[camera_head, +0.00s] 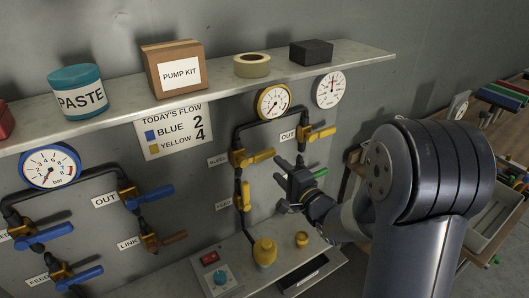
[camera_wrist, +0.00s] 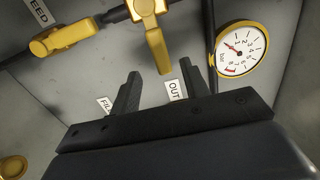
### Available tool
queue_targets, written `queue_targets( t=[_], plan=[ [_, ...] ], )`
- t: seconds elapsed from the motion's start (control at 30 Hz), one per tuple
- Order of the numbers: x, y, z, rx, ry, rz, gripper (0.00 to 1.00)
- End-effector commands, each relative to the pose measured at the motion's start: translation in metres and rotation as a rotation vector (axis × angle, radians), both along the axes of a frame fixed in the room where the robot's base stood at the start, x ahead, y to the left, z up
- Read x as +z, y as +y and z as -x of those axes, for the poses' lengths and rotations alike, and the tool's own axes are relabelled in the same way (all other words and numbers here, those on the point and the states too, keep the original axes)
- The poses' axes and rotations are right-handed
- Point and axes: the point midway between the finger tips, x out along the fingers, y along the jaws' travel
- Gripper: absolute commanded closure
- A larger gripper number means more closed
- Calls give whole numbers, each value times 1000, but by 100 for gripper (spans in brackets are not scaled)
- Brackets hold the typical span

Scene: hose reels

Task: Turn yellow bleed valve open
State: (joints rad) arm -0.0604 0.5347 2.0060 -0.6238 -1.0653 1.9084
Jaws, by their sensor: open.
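The yellow bleed valve (camera_head: 238,158) sits on the wall panel beside a small BLEED label. Its yellow handle (camera_head: 262,155) points sideways to the right. My gripper (camera_head: 283,172) is open and empty, in front of the panel and just right of and below that handle. In the wrist view the bleed handle (camera_wrist: 157,48) reaches down toward the gap between my open fingers (camera_wrist: 160,70). Its end appears between the fingertips in the picture, but I cannot tell whether it is at their depth. No contact is visible.
The feed valve's upright handle (camera_head: 245,195) is below, and the out valve's handle (camera_head: 322,132) is to the right. A yellow-rimmed gauge (camera_head: 273,101) is above. A shelf (camera_head: 215,85) with several items overhangs. A blue valve set (camera_head: 47,235) is at left.

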Motion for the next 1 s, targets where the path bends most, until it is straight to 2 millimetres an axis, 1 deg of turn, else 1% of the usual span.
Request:
queue_targets(
  t=[0.03,0.2,0.3,0.43,0.6,0.87,1.0],
  plan=[
    [1,7,-8,2,2,0,56],
    [2,25,-36,1,2,1,56],
    [2,35,-50,0,2,0,56],
    [1,43,-63,-1,1,2,56],
    [0,48,-71,-2,1,2,56],
    [0,49,-72,-3,1,2,56],
    [0,49,-72,-3,1,2,66]
  ],
)
